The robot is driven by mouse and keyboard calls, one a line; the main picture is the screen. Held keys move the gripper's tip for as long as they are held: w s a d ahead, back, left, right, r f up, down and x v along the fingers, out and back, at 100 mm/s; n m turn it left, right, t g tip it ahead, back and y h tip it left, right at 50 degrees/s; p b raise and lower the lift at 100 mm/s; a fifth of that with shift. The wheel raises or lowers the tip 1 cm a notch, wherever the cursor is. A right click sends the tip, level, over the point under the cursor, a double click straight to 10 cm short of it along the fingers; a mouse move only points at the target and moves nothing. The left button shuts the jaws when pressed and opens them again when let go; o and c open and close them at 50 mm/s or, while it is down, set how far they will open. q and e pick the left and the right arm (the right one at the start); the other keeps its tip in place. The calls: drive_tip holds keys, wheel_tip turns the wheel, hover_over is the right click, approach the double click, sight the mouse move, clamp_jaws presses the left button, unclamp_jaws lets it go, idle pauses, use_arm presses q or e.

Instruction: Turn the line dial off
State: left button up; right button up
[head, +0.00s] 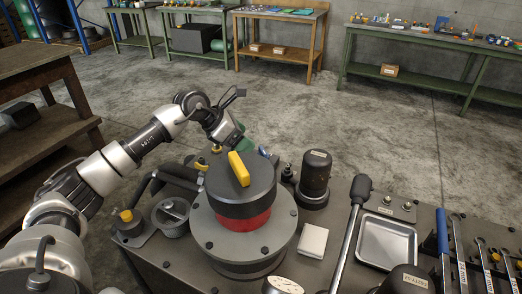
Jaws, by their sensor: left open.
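The line dial (240,187) is a large dark round knob with a raised yellow bar on top. It sits on a red band above a wide grey bolted flange near the middle of the bench. The yellow bar runs nearly along the view, leaning slightly to the left at its far end. My left gripper (239,139) is just beyond the dial, above its far side, and appears apart from the yellow bar. It is open; its fingertips are small and partly hidden, with green showing near them. My right gripper is out of view.
A dark capped cylinder (315,176) stands right of the dial, with a small white block (312,242) in front. A long-handled bar (349,232), a metal tray (386,242) and several tools lie farther right. A grey lidded pot (171,216) is at left. Open floor lies beyond.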

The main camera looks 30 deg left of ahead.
sight(263, 149)
use_arm(q)
drive_tip(key=x, duration=0.7)
drive_tip(key=shift+w+d+f+p, duration=0.15)
drive_tip(key=shift+w+f+p, duration=0.05)
drive_tip(key=shift+p, duration=0.2)
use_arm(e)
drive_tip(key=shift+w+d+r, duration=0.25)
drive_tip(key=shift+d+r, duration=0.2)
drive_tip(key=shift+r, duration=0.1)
use_arm(q)
drive_tip(key=shift+c, duration=0.4)
